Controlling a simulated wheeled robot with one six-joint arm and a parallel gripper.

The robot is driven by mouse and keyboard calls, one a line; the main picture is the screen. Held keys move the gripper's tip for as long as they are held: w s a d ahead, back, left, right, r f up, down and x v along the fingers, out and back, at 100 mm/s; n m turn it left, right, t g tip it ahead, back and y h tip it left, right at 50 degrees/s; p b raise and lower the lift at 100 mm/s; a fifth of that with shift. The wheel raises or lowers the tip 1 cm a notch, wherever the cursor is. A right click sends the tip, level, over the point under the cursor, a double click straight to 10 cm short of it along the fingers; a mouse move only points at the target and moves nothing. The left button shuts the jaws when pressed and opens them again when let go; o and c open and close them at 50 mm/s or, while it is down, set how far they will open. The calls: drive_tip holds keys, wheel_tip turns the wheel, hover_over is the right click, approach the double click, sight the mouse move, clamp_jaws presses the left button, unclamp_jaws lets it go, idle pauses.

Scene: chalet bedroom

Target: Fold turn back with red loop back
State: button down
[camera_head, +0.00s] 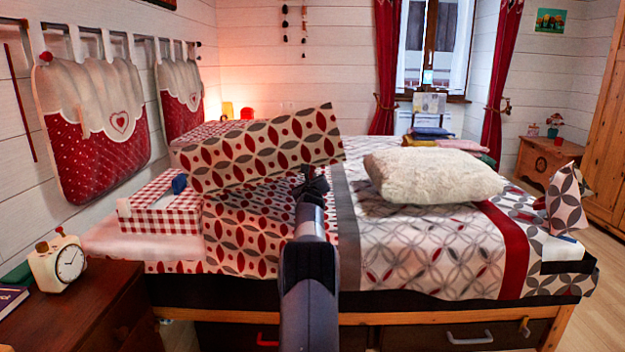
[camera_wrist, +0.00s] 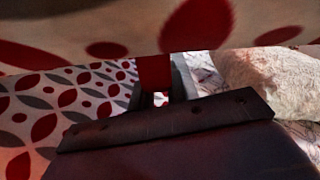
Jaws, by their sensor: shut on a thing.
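The turn back (camera_head: 262,150) is a white flap with red and grey leaf shapes. In the head view it is raised over the bed and tilted, its right end higher than its left. My gripper (camera_head: 311,178) is at the flap's lower edge, right of its middle. In the wrist view the flap's underside (camera_wrist: 110,25) fills the top. The red loop (camera_wrist: 153,70) hangs between the fingers of my gripper (camera_wrist: 163,92), which is shut on it. In the head view the loop is hidden behind my gripper.
The bed cover (camera_head: 430,250) has a grey stripe and a red stripe. A fluffy cream pillow (camera_head: 432,175) lies right of the flap. A red checked box (camera_head: 165,215) is at the bed's left. A nightstand (camera_head: 75,318) with a clock (camera_head: 60,262) stands front left.

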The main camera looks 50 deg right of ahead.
drive_tip(key=shift+w+f, duration=0.1)
drive_tip(key=shift+f, duration=0.05)
drive_tip(key=c, duration=1.4)
unclamp_jaws()
drive_tip(key=shift+s+a+f+b, duration=0.15)
drive_tip(key=shift+s+a+b, duration=0.35)
drive_tip(key=shift+b, duration=0.55)
drive_tip(key=b+v, duration=0.4)
drive_tip(key=v, duration=0.5)
drive_tip(key=shift+a, duration=0.25)
drive_tip(key=v, duration=0.8)
drive_tip(key=shift+s+a, duration=0.2)
drive_tip(key=shift+a, duration=0.05)
